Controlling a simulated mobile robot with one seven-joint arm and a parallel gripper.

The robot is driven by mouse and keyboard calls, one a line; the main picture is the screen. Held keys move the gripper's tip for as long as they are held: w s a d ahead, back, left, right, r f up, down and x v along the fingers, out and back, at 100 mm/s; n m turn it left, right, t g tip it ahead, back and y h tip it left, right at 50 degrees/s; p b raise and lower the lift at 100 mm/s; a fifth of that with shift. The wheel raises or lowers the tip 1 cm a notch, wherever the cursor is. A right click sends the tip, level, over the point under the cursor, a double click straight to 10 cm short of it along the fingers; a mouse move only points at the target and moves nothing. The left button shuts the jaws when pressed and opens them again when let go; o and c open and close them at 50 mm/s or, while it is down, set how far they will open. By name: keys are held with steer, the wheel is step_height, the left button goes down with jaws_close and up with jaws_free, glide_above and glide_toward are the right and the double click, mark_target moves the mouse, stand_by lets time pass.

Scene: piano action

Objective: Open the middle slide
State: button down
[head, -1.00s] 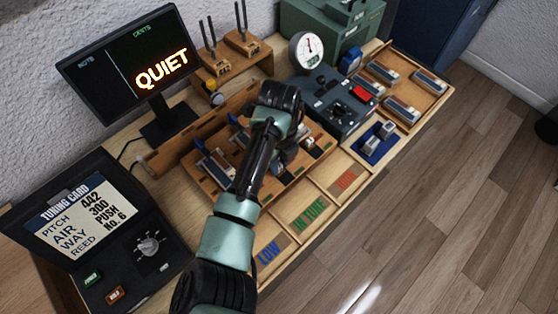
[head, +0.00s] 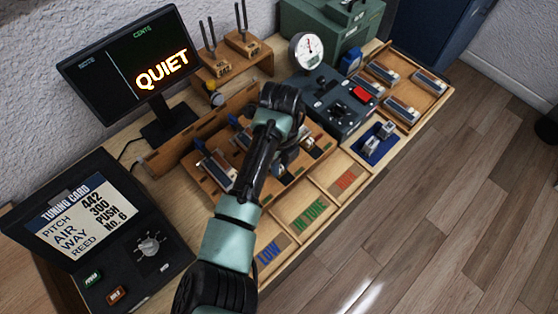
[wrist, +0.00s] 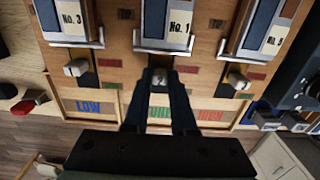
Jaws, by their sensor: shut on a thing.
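In the wrist view, my gripper (wrist: 160,90) is shut on the pale knob of the middle slide (wrist: 160,77), below the block labelled No. 1 (wrist: 168,22). The right slide knob (wrist: 237,80) sits below another numbered block (wrist: 262,30). Both side knobs stand apart from my fingers. In the head view, my arm covers the middle of the wooden slide rack (head: 213,173), and my fingertips and the middle knob are hidden.
Trays marked LOW (head: 269,252), IN TUNE (head: 308,214) and a red-marked one (head: 346,180) lie in front. The monitor (head: 130,70) reads QUIET. The tuning card (head: 85,215) stands at left.

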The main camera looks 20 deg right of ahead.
mark_target(291, 182)
steer(key=s+p, duration=0.1)
steer(key=s+d+p, duration=0.1)
steer(key=s, duration=0.1)
steer(key=shift+s+r, duration=0.1)
steer(key=shift+r, duration=0.1)
steer(key=shift+d+f, duration=0.15)
steer(key=shift+f, duration=0.05)
steer(key=shift+s, duration=0.1)
steer(key=c, duration=0.7)
jaws_free()
steer(key=shift+r, duration=0.1)
step_height(291, 182, up, 13)
steer(key=shift+f+b, duration=0.1)
steer(key=shift+b, duration=0.45)
